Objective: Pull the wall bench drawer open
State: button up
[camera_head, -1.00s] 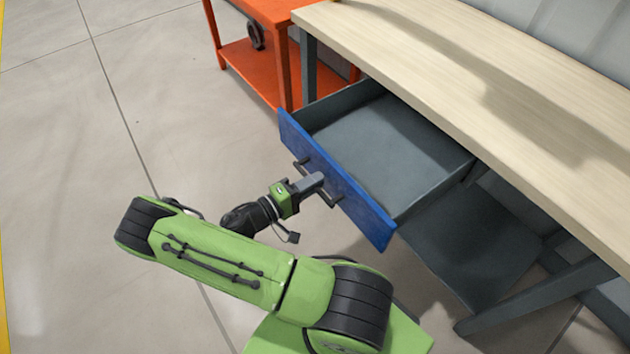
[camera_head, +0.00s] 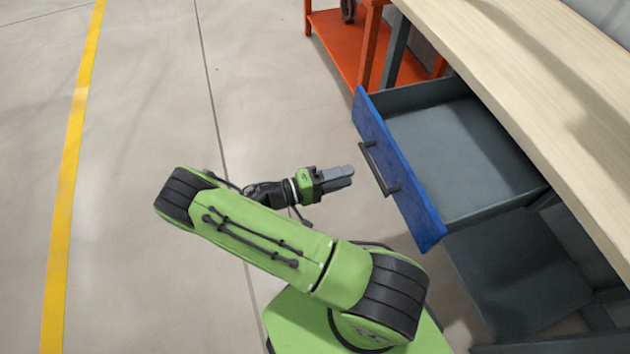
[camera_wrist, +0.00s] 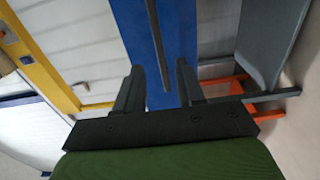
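The wall bench drawer stands pulled out from under the bench, with its blue front (camera_head: 415,200) and its empty grey inside (camera_head: 460,150) in plain view. Its dark bar handle (camera_head: 377,168) runs along the blue front. My gripper (camera_head: 350,174) is just left of the handle in the head view, with a small gap between them. In the wrist view my gripper (camera_wrist: 160,68) has its two fingers spread with nothing held. The handle (camera_wrist: 156,40) and the blue front (camera_wrist: 172,30) show beyond and between the fingers.
The wooden bench top (camera_head: 520,80) lies above and right of the drawer. A grey lower panel (camera_head: 515,265) is under it. An orange cart (camera_head: 345,45) stands behind. Open floor (camera_head: 130,180) with a yellow line (camera_head: 72,170) lies to the left.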

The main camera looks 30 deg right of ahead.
jog(key=w+a, duration=0.1)
jog(key=a, duration=0.6)
jog(key=shift+w, duration=0.1)
jog(key=s+r+t+y+p, duration=0.1)
jog(key=s+r+y+p, duration=0.15)
jog(key=r+y, duration=0.6)
jog(key=s+r+y+p, duration=0.1)
jog(key=r+y+p, duration=0.35)
jog(key=r, duration=0.75)
jog(key=s+a+r+n+t+y+p, duration=0.1)
jog(key=s+a+r+t+y+p, duration=0.1)
jog(key=s+r+t, duration=0.5)
notch_tip(320, 180, up, 6)
jog(key=s+a+y, duration=0.1)
jog(key=s+y, duration=0.1)
jog(key=shift+s+a+n+y+p, duration=0.2)
jog(key=shift+s+n+y+p, duration=0.15)
jog(key=shift+n+y, duration=0.05)
